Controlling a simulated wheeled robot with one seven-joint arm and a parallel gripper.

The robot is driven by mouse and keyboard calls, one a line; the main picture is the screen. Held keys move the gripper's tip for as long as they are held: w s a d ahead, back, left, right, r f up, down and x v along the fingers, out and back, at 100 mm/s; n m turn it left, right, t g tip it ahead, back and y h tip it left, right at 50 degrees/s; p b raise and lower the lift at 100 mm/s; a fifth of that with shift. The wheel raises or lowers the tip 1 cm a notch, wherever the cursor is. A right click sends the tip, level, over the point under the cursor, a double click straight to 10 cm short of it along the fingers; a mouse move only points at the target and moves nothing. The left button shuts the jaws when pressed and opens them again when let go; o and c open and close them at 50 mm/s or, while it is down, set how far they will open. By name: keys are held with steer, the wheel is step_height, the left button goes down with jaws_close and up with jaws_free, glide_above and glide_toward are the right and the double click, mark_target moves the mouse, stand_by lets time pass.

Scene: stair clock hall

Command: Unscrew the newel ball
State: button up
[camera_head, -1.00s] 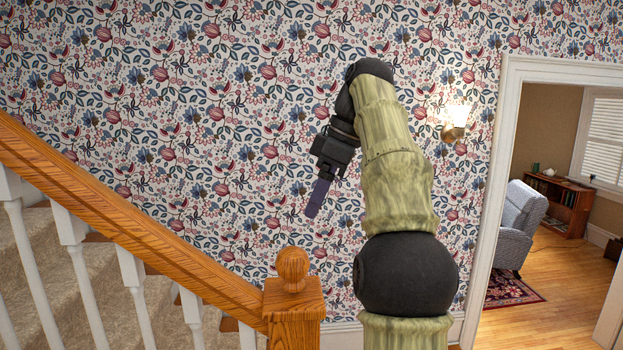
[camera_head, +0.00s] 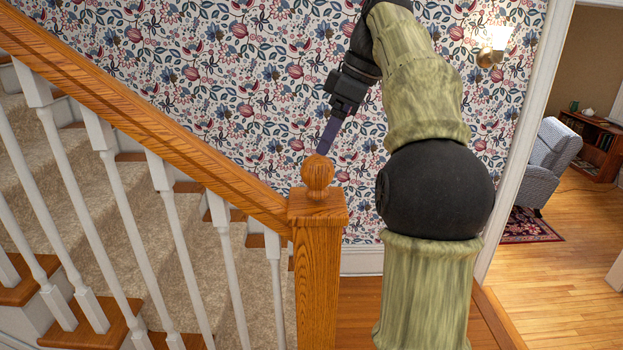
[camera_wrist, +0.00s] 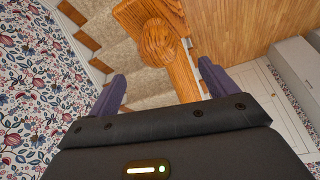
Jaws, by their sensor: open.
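The newel ball (camera_head: 317,172) is a round wooden knob on top of the square wooden newel post (camera_head: 317,270), at the foot of the handrail. In the wrist view the newel ball (camera_wrist: 157,42) shows ahead of the fingers, towards the top of the picture. My gripper (camera_head: 326,140) is in the air above the ball, pointing down. In the wrist view my gripper (camera_wrist: 163,82) has its two purple fingers wide apart with nothing between them. In the head view the fingertip end overlaps the space just above the ball; the wrist view shows the ball beyond the fingertips.
The wooden handrail (camera_head: 150,120) slopes up left from the post, over white balusters (camera_head: 180,250) and carpeted stairs (camera_head: 80,170). A wallpapered wall (camera_head: 240,90) with a lit sconce (camera_head: 492,48) stands behind. A doorway at right opens onto a room with an armchair (camera_head: 550,160).

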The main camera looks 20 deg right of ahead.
mark_target(312, 184)
steer(key=x, duration=0.9)
steer(key=shift+w+a+f+p, duration=0.1)
steer(key=shift+w+f+p, duration=0.15)
steer(key=shift+f+p, duration=0.1)
steer(key=shift+f, duration=0.3)
steer(key=shift+a+f, duration=0.15)
steer(key=shift+f, duration=0.05)
steer(key=shift+w, duration=0.1)
steer(key=c, duration=1.1)
steer(key=n+g+p, duration=0.1)
steer(key=n, duration=0.1)
steer(key=n+p, duration=0.1)
steer(key=n, duration=0.1)
steer(key=shift+s+a+r+n+g+y+p, duration=0.1)
steer(key=shift+s+a+n+g+y+p, duration=0.1)
steer(key=shift+n+g+y+p, duration=0.15)
steer(key=shift+s+n+g+y, duration=0.2)
steer(key=shift+n+g, duration=0.25)
steer(key=shift+n, duration=0.8)
steer(key=n, duration=0.2)
steer(key=n+g, duration=0.2)
steer(key=n, duration=0.1)
steer(key=shift+s+d+n, duration=0.1)
steer(key=shift+s+n, duration=0.2)
